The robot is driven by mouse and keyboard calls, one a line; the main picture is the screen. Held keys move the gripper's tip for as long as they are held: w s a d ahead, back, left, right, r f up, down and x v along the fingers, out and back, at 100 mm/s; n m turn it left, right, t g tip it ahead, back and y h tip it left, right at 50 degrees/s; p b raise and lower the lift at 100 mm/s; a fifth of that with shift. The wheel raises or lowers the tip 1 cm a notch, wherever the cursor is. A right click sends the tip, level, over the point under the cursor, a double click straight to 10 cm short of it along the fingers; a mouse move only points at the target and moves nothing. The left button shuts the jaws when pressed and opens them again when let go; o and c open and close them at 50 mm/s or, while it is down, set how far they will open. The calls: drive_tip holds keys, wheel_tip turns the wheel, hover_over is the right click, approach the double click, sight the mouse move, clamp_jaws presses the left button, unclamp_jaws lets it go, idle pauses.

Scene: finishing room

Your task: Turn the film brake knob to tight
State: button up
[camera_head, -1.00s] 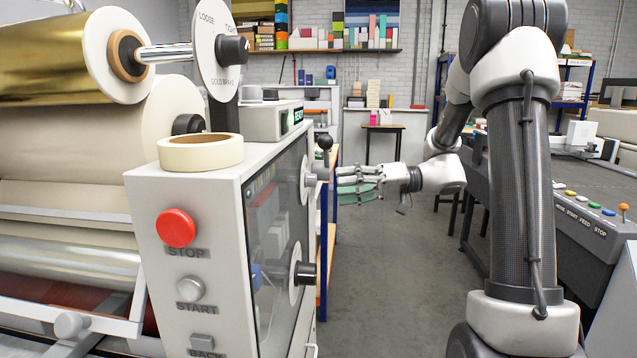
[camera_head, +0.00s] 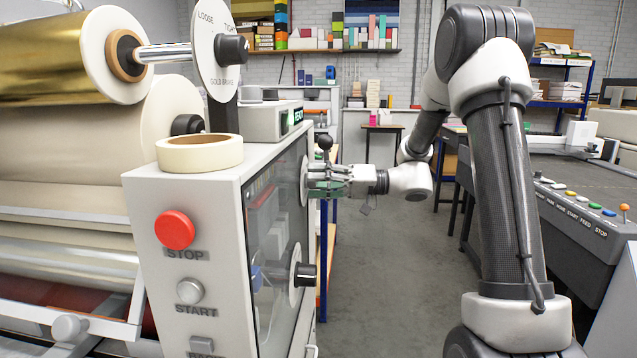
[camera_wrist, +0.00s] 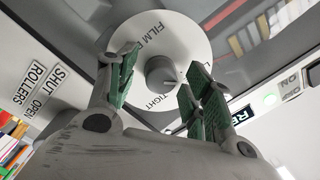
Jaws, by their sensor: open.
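The film brake knob (camera_wrist: 160,72) is a small grey round knob in the middle of a white dial (camera_wrist: 195,30). The words FILM and TIGHT show on the dial, and a small light mark shows on the knob's lower right. My gripper (camera_wrist: 157,88) is open, with its green-padded fingers on either side of the knob in the wrist view. Whether the pads touch it cannot be told. In the head view my gripper (camera_head: 313,183) is at the machine's side panel, in front of the upper white dial (camera_head: 304,172), and hides the knob.
A black knob (camera_head: 305,274) on another white dial sticks out below. The gold brake dial (camera_head: 213,70) is at the upper left. A tape roll (camera_head: 200,153) lies on the machine. The floor to the right is open.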

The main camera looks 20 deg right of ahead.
drive_tip(key=c, duration=1.1)
drive_tip(key=shift+o, duration=0.2)
drive_tip(key=shift+o, duration=0.2)
drive_tip(key=shift+m, duration=0.3)
drive_tip(key=m, duration=0.3)
drive_tip(key=shift+m, duration=0.4)
drive_tip(key=shift+c, duration=0.2)
drive_tip(key=shift+s+m+t, duration=0.1)
drive_tip(key=shift+m+t, duration=0.2)
drive_tip(key=shift+m, duration=3.25)
drive_tip(key=shift+m+t, duration=0.3)
drive_tip(key=shift+m, duration=3.25)
